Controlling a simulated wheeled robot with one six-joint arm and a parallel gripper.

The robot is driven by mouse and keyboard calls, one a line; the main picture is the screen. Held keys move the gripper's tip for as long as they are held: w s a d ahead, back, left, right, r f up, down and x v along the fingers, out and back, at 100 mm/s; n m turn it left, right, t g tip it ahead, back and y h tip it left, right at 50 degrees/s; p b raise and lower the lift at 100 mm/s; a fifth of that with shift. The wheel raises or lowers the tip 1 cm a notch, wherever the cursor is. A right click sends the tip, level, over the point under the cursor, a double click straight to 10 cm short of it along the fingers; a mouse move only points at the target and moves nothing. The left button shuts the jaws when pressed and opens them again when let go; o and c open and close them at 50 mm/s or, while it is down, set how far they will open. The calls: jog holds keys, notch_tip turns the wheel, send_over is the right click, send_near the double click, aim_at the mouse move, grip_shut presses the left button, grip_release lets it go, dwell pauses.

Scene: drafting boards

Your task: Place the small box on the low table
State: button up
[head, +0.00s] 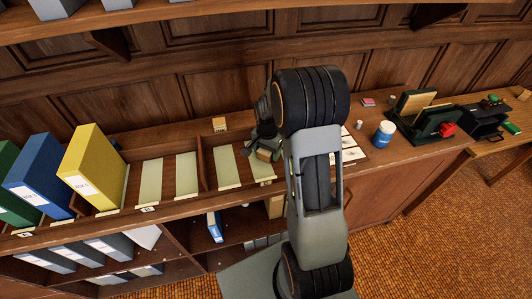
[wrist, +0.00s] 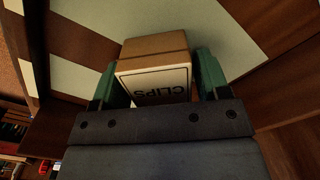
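The small box, tan-brown with a white label reading "CLIPS" (wrist: 153,82), sits between the green fingers of my gripper (wrist: 160,85) in the wrist view. The fingers appear closed on its two sides. In the head view my gripper (head: 264,148) is over the cabinet top beside the pale strips, with the box (head: 265,154) small and partly hidden by the fingers. Whether the box touches the surface cannot be told. A low wooden table (head: 512,144) stands at the far right, partly cut off by the frame edge.
A similar small tan box (head: 219,124) stands at the back of the cabinet top (head: 400,152). Yellow (head: 95,165) and blue (head: 42,175) binders stand left. A blue-and-white cup (head: 384,134) and green holder (head: 428,118) are right. A shelf overhangs at the top.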

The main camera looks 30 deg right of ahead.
jog(key=c, duration=0.8)
jog(key=shift+r, duration=0.1)
